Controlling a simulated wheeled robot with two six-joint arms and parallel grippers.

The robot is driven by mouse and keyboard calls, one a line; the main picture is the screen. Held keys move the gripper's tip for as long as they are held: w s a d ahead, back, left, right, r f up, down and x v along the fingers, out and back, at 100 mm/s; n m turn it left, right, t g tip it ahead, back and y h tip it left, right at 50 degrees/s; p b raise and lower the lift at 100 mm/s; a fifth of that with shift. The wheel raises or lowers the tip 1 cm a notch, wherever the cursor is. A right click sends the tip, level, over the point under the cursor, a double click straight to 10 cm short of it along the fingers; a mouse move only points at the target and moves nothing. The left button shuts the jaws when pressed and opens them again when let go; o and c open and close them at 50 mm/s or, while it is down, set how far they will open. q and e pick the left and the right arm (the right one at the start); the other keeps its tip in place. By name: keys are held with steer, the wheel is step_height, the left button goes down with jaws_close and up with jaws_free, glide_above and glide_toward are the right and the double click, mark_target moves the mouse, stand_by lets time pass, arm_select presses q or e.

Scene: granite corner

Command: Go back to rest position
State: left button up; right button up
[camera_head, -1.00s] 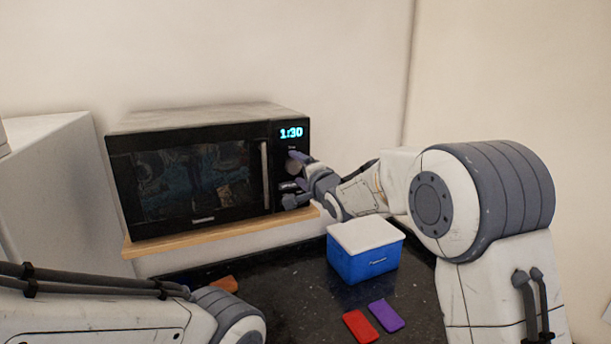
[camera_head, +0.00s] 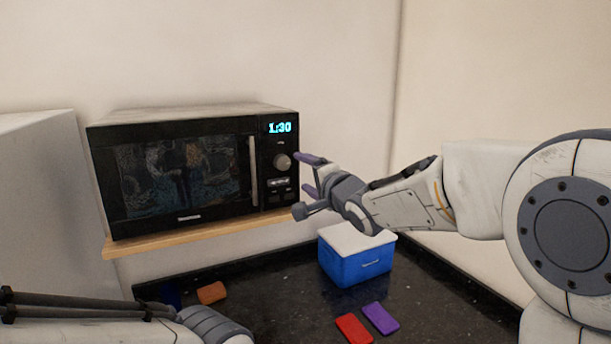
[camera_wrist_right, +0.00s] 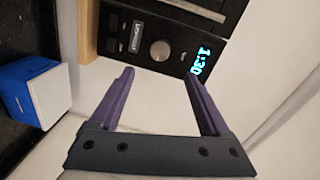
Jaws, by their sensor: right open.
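My right gripper (camera_head: 307,175) is open and empty. It is in the air just right of the microwave's control panel, above the blue cooler. In the right wrist view its two purple fingers (camera_wrist_right: 160,90) are spread apart with nothing between them. The black microwave (camera_head: 180,168) has its door shut and its display reads 1:30. Its round knob (camera_head: 282,161) also shows in the right wrist view (camera_wrist_right: 160,50). Part of my left arm crosses the lower left of the head view; its gripper is out of view.
The microwave stands on a wooden shelf (camera_head: 200,238). Below, on the dark counter (camera_head: 270,290), are a blue cooler with a white lid (camera_head: 355,265), a red slab (camera_head: 353,328), a purple slab (camera_head: 381,318) and an orange cylinder (camera_head: 211,293). Walls close the corner behind.

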steer(key=s+a+f+n+g+h+b, duration=0.1)
steer(key=s+a+f+n+g+b, duration=0.2)
steer(key=s+f, duration=0.65)
steer(key=s+f+n+g+h+b, duration=0.25)
steer(key=s+f+n+g, duration=0.35)
steer(key=f, duration=0.6)
steer(key=s+d+f+n+g+h+b, duration=0.1)
steer(key=s+f, duration=0.5)
steer(key=s, duration=0.6)
steer(key=s+d+f+n+g+h+b, duration=0.1)
steer(key=s+f+n+g, duration=0.5)
steer(key=s, duration=0.7)
steer(key=d+f+n+b, duration=0.1)
steer(key=n+b, duration=0.1)
steer(key=shift+d+n, duration=0.25)
steer(key=shift+n, duration=0.05)
steer(key=shift+w, duration=0.1)
steer(key=shift+c, duration=0.2)
